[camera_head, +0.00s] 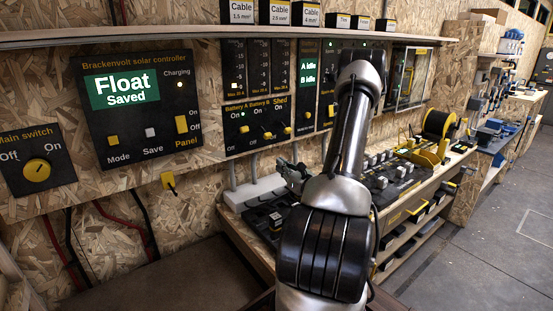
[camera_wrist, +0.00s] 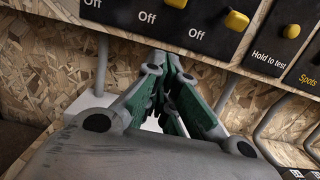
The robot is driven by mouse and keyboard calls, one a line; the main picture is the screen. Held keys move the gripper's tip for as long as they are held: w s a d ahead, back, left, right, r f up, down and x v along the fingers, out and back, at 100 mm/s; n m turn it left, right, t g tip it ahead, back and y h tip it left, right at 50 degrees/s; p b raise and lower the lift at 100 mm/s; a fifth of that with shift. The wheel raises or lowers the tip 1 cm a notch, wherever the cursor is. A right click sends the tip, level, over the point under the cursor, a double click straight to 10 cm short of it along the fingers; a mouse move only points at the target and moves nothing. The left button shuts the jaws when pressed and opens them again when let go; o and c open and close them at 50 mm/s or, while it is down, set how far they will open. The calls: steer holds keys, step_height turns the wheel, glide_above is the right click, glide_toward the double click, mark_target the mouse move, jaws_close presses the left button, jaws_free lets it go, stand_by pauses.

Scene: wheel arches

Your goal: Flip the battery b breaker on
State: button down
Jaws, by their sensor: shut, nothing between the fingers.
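The battery panel (camera_head: 240,143) is a black plate on the chipboard wall, lettered Battery A, Battery B and Shed, with yellow levers and On marks. The middle lever (camera_head: 267,135) appears to be battery B's; its position is too small to tell. In the wrist view, the panel's lower edge (camera_wrist: 170,37) crosses the top with Off marks and yellow levers, one cut off by the frame edge (camera_wrist: 177,3). My gripper (camera_head: 285,168) is below and right of the panel. In the wrist view, its green-padded fingers (camera_wrist: 165,62) are shut and empty, their tips just below the panel.
A solar controller (camera_head: 100,140) reading Float hangs left. A display (camera_head: 307,72) reads A Idle, B Idle. A Hold to test switch (camera_wrist: 291,31) sits right of the panel. Grey conduits run down to a white strip (camera_head: 250,190) above the bench. A yellow spool (camera_head: 438,123) stands right.

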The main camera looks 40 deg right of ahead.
mark_target(265, 133)
steer(key=w+r, duration=0.4)
steer(key=w, duration=0.3)
steer(key=shift+d+r, duration=0.25)
steer(key=shift+s+r+g, duration=0.25)
steer(key=shift+r+g, duration=0.2)
steer(key=shift+g, duration=0.25)
steer(key=r+g, duration=0.1)
steer(key=s+r+g, duration=0.1)
steer(key=g, duration=0.1)
steer(key=r+g, duration=0.1)
steer(key=shift+s+r+g, duration=0.35)
steer(key=shift+s+g, duration=0.05)
steer(key=shift+r, duration=0.1)
stand_by(0.4)
